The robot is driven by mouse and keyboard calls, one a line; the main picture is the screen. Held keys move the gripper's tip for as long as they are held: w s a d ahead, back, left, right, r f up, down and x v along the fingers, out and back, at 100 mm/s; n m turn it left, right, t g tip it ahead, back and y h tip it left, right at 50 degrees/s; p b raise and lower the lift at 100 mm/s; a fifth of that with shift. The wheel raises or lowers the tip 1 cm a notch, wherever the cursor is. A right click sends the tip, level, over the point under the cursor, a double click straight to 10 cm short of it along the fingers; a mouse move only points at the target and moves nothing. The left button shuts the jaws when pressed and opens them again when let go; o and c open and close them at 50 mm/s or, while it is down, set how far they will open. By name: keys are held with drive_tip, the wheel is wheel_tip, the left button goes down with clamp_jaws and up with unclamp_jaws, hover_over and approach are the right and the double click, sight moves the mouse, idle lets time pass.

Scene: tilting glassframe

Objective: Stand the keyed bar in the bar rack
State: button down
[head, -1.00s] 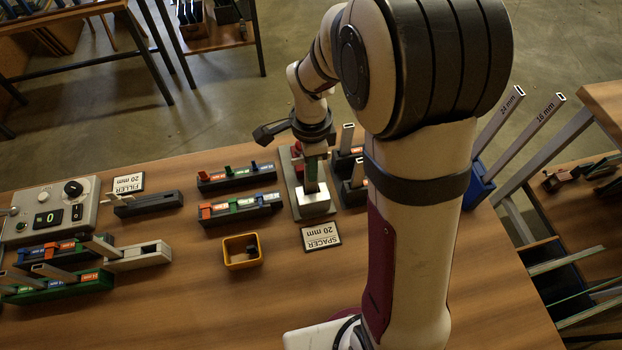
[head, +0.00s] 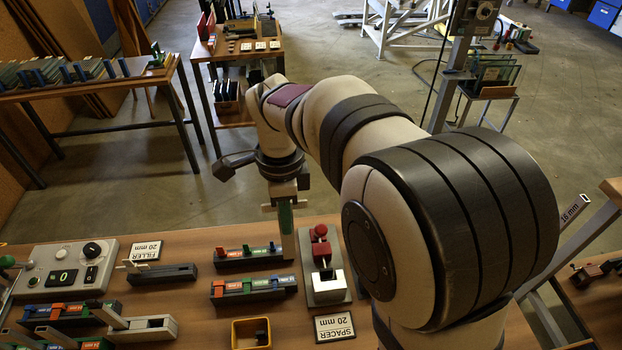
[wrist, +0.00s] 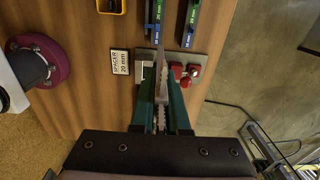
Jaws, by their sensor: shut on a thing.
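My gripper (head: 285,208) is shut on an upright grey bar (head: 287,244), which I take for the keyed bar. The bar hangs below the green fingers, left of the grey fixture in the head view. Whether its lower end touches anything is unclear. In the wrist view the bar (wrist: 161,78) lies between my green fingers (wrist: 162,100), and its key cannot be made out. The grey fixture (head: 328,293) has a pale block and a red clamp (head: 320,240), and the bar is out of its block. I cannot identify the bar rack now; my arm hides the area right of the fixture.
Two dark racks with coloured tabs (head: 250,256) (head: 255,288) stand left of the fixture. A yellow bin (head: 251,334) and a SPACER 20 mm sign (head: 334,327) are in front. A control box (head: 65,272) is at left.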

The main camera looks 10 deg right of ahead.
drive_tip(key=s+a, duration=0.2)
drive_tip(key=a, duration=0.7)
drive_tip(key=s+a, duration=0.3)
drive_tip(key=a, duration=0.7)
drive_tip(key=s+a, duration=0.3)
drive_tip(key=a, duration=0.6)
drive_tip(key=shift+s+a+r, duration=0.2)
drive_tip(key=shift+s+r, duration=0.05)
drive_tip(key=shift+r, duration=0.2)
drive_tip(key=shift+f, duration=5.9)
drive_tip(key=c, duration=0.8)
unclamp_jaws()
drive_tip(key=shift+c, duration=0.2)
